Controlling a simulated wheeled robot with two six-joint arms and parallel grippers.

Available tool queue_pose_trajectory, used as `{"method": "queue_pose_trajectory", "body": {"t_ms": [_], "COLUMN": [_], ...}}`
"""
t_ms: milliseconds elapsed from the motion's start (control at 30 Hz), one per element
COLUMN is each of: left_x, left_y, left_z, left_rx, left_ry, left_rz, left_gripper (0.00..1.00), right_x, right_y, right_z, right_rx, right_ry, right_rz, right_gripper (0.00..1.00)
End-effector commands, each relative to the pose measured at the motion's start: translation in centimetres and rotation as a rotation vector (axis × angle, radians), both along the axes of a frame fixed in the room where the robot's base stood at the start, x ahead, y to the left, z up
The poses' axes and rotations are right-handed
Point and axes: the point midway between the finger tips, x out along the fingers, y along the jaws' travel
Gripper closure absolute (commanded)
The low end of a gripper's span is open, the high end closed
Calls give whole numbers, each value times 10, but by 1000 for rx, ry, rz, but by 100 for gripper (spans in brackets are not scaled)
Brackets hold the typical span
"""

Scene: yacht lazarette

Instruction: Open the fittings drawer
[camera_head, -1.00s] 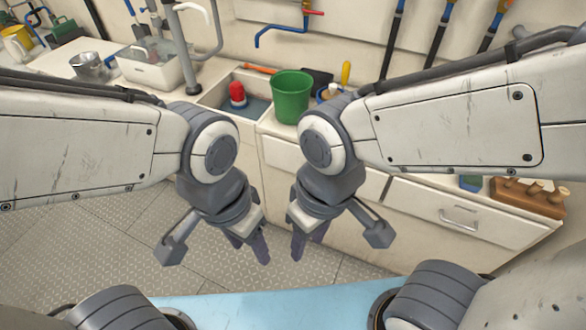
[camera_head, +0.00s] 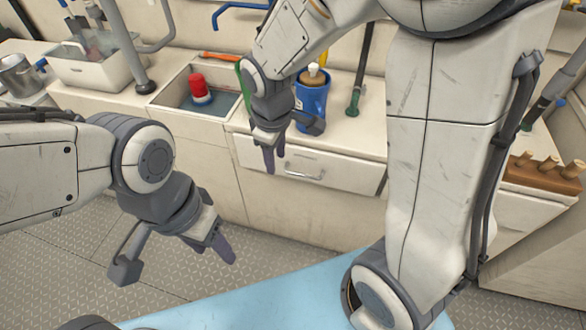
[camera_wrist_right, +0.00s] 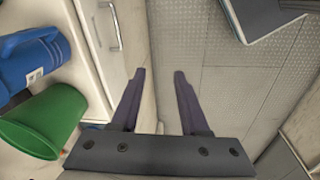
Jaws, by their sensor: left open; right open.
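A cream drawer front (camera_head: 335,167) with a metal bar handle (camera_head: 300,173) is in the counter at the middle of the head view and looks shut. No label shows, so I cannot tell whether it is the fittings drawer. My right gripper (camera_head: 273,160) is open and empty, pointing down by the left part of this drawer. In the right wrist view, its open fingers (camera_wrist_right: 160,73) are apart from a drawer handle (camera_wrist_right: 117,28), which lies up and left of them. My left gripper (camera_head: 220,250) is open and empty, lower left over the floor.
A sink (camera_head: 207,92) with a red-topped object (camera_head: 199,87) is left of the drawer. A blue jug (camera_head: 312,98) stands on the counter above it. A green bucket (camera_wrist_right: 42,122) shows in the wrist view. A wooden peg block (camera_head: 545,172) is at right.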

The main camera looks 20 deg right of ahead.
Motion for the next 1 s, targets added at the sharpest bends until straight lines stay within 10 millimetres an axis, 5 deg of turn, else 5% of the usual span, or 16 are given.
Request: {"method": "queue_pose_trajectory", "body": {"t_ms": [33, 200, 367, 1000], "left_x": [0, 0, 0, 0], "left_y": [0, 0, 0, 0], "left_z": [-29, -55, -61, -83], "left_rx": [0, -1, -1, -1], "left_ry": [0, -1, -1, -1], "left_rz": [0, 0, 0, 0], "left_gripper": [45, 45, 45, 45], "right_x": [25, 74, 89, 105], "right_y": [-22, -73, -91, -100], "right_z": [-44, -101, -122, -214], "right_rx": [-24, -80, -99, -99], "right_ry": [-1, -18, -22, -22], "right_rz": [16, 105, 143, 146], "right_gripper": [55, 55, 55, 55]}}
